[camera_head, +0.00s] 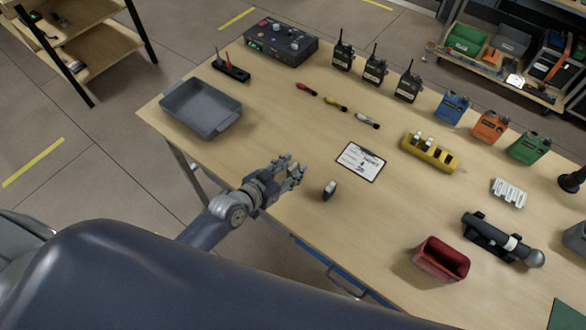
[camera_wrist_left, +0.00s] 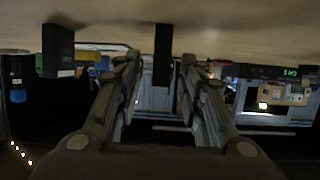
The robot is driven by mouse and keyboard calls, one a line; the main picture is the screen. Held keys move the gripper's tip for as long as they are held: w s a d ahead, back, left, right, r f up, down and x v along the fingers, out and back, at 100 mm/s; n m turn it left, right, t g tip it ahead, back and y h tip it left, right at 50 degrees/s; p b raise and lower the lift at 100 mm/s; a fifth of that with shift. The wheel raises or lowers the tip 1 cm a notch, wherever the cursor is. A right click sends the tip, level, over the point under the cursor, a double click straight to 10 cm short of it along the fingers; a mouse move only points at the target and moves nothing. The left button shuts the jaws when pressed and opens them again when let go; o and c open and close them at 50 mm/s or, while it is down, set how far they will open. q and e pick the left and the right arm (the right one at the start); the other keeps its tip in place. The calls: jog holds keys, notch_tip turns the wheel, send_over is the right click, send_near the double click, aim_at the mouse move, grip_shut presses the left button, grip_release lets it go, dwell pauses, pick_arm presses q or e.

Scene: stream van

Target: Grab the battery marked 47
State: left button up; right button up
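A small dark battery-like block with a light top (camera_head: 329,190) stands upright on the table near its front edge. No number on it is readable. My left gripper (camera_head: 298,172) is just left of this block in the head view, apart from it. In the left wrist view, the picture is upside down, and a dark upright block (camera_wrist_left: 162,52) shows between the spread fingers of my left gripper (camera_wrist_left: 159,66), beyond the tips. The gripper is open and empty. A yellow holder (camera_head: 441,157) carries a few light-topped pieces in its slots. My right gripper is out of view.
A grey tray (camera_head: 233,116) lies left of the gripper. A printed card (camera_head: 361,161) lies just right of the block. A red bin (camera_head: 440,260), a dark flashlight-like tool (camera_head: 495,238) and a white slotted rack (camera_head: 509,193) stand further right. Radios (camera_head: 375,72) stand at the back.

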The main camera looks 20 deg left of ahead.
pick_arm(q)
jog(key=shift+x, duration=0.8)
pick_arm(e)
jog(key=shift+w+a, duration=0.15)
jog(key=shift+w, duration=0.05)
pick_arm(q)
jog(key=shift+s+a, duration=0.1)
jog(key=shift+c, duration=0.3)
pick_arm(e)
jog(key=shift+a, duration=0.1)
pick_arm(q)
grip_shut()
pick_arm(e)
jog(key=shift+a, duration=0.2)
pick_arm(q)
jog(key=shift+r, duration=0.15)
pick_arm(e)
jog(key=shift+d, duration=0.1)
